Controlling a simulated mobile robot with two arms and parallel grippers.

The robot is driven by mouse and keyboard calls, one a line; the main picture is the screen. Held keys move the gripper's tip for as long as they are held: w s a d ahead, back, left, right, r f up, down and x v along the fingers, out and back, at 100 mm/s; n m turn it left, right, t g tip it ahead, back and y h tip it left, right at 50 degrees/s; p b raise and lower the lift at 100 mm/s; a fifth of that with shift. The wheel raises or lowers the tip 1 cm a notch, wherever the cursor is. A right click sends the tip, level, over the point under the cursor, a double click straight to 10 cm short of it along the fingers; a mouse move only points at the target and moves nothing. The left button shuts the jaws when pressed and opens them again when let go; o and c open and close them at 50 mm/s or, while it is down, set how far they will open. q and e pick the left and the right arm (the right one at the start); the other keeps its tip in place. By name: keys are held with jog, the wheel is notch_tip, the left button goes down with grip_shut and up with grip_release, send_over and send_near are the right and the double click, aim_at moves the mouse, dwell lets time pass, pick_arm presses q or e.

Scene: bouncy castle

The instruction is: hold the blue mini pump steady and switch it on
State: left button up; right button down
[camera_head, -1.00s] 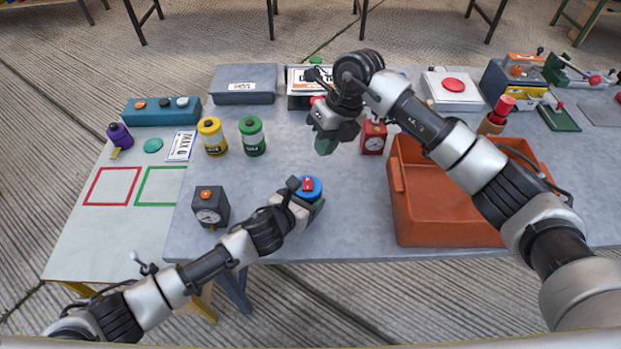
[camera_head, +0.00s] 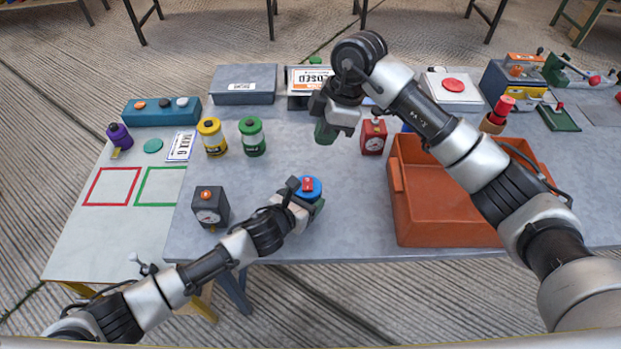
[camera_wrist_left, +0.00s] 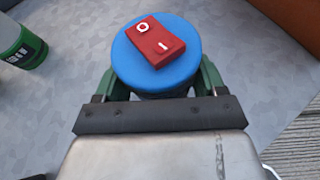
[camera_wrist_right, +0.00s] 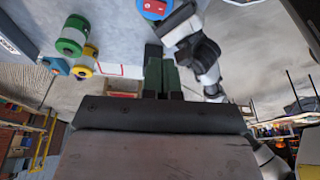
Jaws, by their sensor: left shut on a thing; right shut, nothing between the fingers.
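The blue mini pump (camera_head: 309,193) stands upright near the table's front edge, with a red rocker switch on its round top. In the left wrist view the pump (camera_wrist_left: 150,72) fills the space between the fingers, and its red switch (camera_wrist_left: 155,39) shows a circle and a line mark. My left gripper (camera_head: 305,203) is shut around the pump's body from the front left. My right gripper (camera_head: 325,132) is shut and empty, above the table behind the pump. In the right wrist view its fingers (camera_wrist_right: 161,75) are together, and the pump (camera_wrist_right: 154,8) is at the top edge.
A dark box with a dial (camera_head: 210,206) stands left of the pump. An orange tray (camera_head: 447,223) is on the right. Yellow (camera_head: 212,137) and green (camera_head: 252,136) canisters stand farther back left. The table between them is clear.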

aim_at(308, 189)
jog(key=shift+r+m, duration=0.1)
jog(key=shift+m, duration=0.5)
jog(key=x, duration=0.8)
jog(key=d+x, duration=0.1)
jog(key=x, duration=0.4)
jog(key=shift+s, duration=0.1)
jog(key=shift+f, duration=0.6)
jog(key=shift+s+f, duration=0.2)
jog(key=shift+f, duration=0.15)
